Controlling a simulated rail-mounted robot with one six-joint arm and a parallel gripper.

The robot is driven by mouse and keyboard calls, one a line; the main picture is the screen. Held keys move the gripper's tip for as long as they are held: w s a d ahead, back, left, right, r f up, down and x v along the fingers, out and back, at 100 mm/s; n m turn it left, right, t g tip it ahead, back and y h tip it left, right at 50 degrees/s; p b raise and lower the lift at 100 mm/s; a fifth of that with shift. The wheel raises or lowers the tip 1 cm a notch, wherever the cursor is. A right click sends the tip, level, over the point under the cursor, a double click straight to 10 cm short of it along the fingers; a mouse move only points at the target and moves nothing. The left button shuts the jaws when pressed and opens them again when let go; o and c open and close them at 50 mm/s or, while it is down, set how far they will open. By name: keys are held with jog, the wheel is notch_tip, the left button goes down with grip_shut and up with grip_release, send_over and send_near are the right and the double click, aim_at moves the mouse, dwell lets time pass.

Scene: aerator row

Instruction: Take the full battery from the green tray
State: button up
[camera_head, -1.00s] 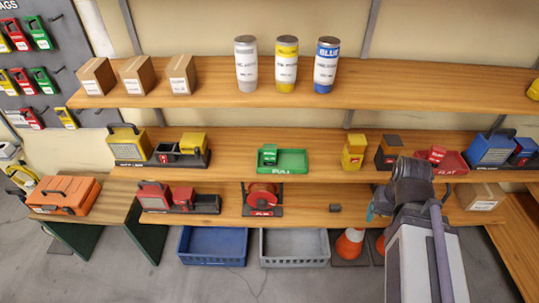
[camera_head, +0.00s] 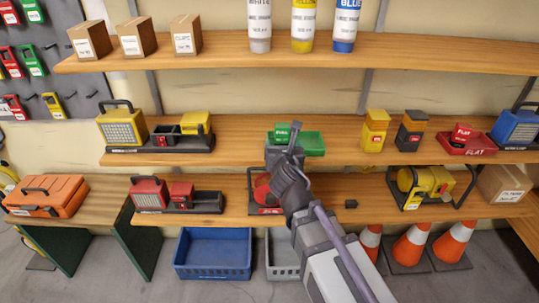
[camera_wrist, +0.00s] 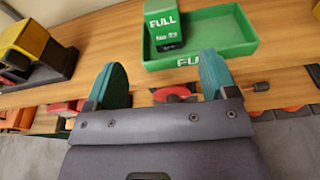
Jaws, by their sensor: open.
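The green tray (camera_head: 312,143) sits on the middle shelf, and in the wrist view (camera_wrist: 226,59) its front reads FULL. A green battery (camera_head: 282,132) labelled FULL stands upright in the tray's left part; it also shows in the wrist view (camera_wrist: 163,30). My gripper (camera_wrist: 163,84) is open and empty, its two teal fingers apart, below and in front of the tray. The battery is apart from the fingers and lies beyond the gap between them. In the head view my arm covers part of the tray's front left.
Yellow (camera_head: 374,131) and dark (camera_head: 410,130) batteries and a red FLAT tray (camera_head: 467,146) stand to the right. The upper shelf (camera_head: 220,50) overhangs; the red reel (camera_head: 261,187) is below.

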aim_at(282, 132)
jog(key=shift+n, duration=0.3)
jog(key=b+x, duration=0.2)
jog(key=x, duration=1.1)
jog(key=shift+w+d+f+b, duration=0.1)
jog(key=shift+d+b, duration=0.1)
jog(key=shift+b, duration=0.1)
jog(key=c, duration=1)
notch_tip(282, 132, up, 6)
jog(key=p, duration=0.6)
